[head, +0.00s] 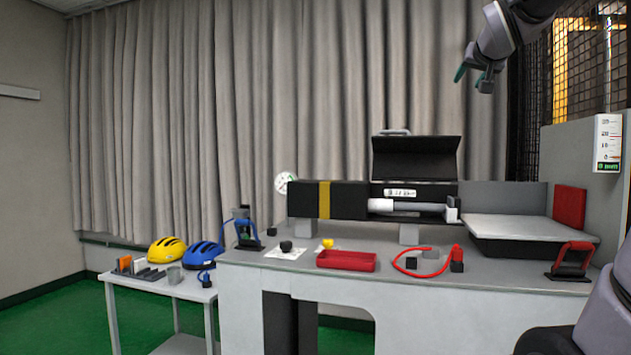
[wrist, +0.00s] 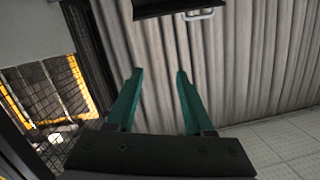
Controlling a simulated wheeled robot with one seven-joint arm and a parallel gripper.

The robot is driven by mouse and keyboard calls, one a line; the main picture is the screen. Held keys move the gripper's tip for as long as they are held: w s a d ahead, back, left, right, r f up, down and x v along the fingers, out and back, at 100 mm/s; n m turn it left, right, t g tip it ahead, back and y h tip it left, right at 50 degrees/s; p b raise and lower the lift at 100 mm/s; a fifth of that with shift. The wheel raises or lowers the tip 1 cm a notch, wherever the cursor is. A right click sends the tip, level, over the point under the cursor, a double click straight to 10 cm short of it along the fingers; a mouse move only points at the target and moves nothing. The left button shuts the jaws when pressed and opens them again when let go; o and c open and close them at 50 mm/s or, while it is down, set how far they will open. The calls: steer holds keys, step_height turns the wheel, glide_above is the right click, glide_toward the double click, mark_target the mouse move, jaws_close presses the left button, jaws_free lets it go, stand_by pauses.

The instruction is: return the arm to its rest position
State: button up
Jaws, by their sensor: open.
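My gripper (head: 475,82) is raised high at the upper right of the head view, above the bench and well clear of everything on it. In the wrist view my gripper (wrist: 158,75) shows two green fingers set apart with nothing between them. The arm link behind it runs out of the top right of the head view. The wrist view looks toward the curtain, with the dark lid (wrist: 168,8) and its pale handle at its top edge.
The grey bench (head: 300,270) carries a black machine with an open lid (head: 415,158), a red tray (head: 346,261) and a red-handled tool (head: 572,258). A side table (head: 150,285) holds yellow (head: 167,250) and blue (head: 203,255) helmets. Black mesh (head: 580,70) stands close to the arm.

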steer(key=s+a+f+g+y, duration=0.1)
steer(key=s+a+f+g, duration=0.2)
steer(key=s+f, duration=0.4)
steer(key=s+a+f+g+y, duration=0.2)
steer(key=s+a+f, duration=0.3)
steer(key=f, duration=0.7)
steer(key=s+a+f+n+g+y, duration=0.1)
steer(key=s+a+f+g+y, duration=0.1)
steer(key=s+a+f, duration=0.3)
steer(key=s+f+g, duration=0.1)
steer(key=s+f, duration=0.3)
steer(key=shift+s+f+g, duration=0.3)
steer(key=shift+s+g, duration=0.05)
steer(key=shift+g, duration=0.05)
